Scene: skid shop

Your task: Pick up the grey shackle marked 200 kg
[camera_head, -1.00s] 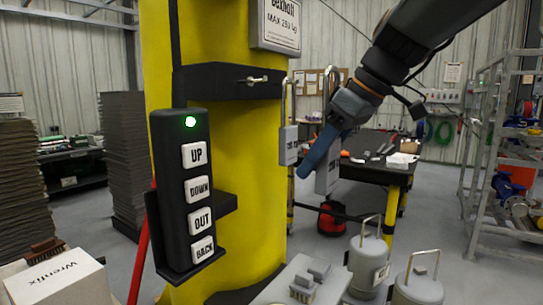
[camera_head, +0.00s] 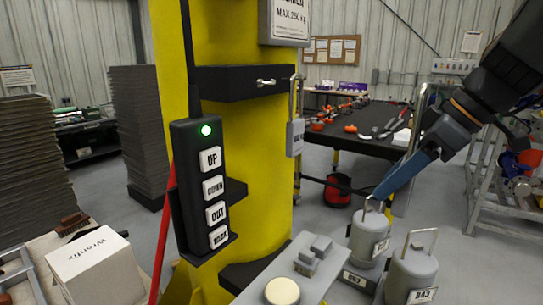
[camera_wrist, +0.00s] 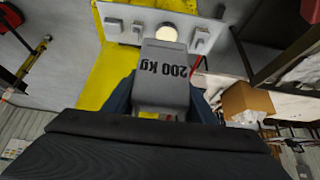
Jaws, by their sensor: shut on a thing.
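The grey shackle (camera_wrist: 163,72) marked 200 kg sits between the blue fingers of my gripper (camera_wrist: 163,98) in the wrist view, its lettering upside down. In the head view my gripper (camera_head: 383,190) is shut on it, to the right of the yellow column.
A grey slab (camera_head: 300,262) bears blocks and a pale disc (camera_head: 283,291). A black button box (camera_head: 203,190) hangs at the yellow column (camera_head: 255,190). A dark workbench (camera_head: 365,128) stands behind.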

